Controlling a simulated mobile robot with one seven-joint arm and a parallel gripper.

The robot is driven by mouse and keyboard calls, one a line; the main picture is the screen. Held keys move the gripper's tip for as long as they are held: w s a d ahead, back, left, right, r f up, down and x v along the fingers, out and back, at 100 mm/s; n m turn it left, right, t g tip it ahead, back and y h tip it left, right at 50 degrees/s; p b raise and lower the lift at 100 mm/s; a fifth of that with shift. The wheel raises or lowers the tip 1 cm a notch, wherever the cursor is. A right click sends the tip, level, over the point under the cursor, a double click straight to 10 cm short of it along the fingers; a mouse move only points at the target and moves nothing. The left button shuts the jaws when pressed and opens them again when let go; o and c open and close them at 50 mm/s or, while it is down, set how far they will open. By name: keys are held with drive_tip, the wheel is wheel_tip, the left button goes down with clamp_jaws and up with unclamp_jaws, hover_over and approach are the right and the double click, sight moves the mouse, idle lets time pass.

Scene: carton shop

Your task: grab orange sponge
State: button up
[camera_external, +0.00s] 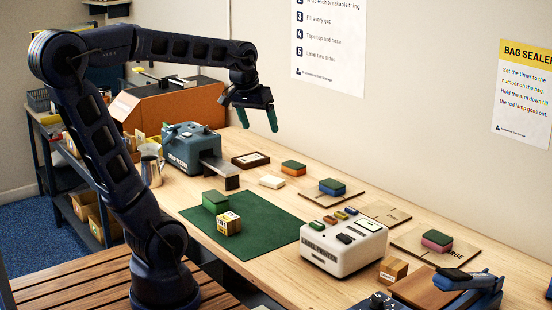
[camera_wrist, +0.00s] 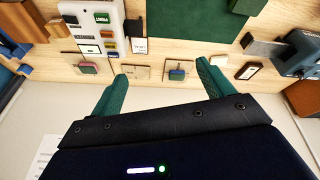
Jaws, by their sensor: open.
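The orange sponge (camera_external: 293,168), with a dark green top layer, lies on the wooden bench near the wall in the external view. My gripper (camera_external: 260,128) has two green fingers, spread apart and empty, and hangs above the back of the bench, up and left of the sponge. The fingers also show in the wrist view (camera_wrist: 162,72). Nothing is between them.
A blue sponge (camera_external: 332,186) and a pink sponge (camera_external: 437,240) lie on cardboard pieces along the wall. A cream block (camera_external: 272,182), a dark frame (camera_external: 250,160) and a blue-grey machine (camera_external: 193,148) are near the orange sponge. A white console (camera_external: 343,248) stands in front.

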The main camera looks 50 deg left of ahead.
drive_tip(key=w+a+r+n+g, duration=0.1)
drive_tip(key=w+a+n, duration=0.45)
drive_tip(key=w, duration=0.95)
drive_tip(key=n+g, duration=0.3)
drive_tip(key=n, duration=0.7)
hover_over(294, 164)
wheel_tip(294, 164, down, 27)
wheel_tip(294, 164, down, 11)
drive_tip(key=shift+s+d+r, duration=0.1)
drive_tip(key=shift+s+r, duration=0.05)
drive_tip(key=shift+r, duration=0.05)
drive_tip(key=shift+c, duration=0.2)
drive_tip(key=c, duration=1)
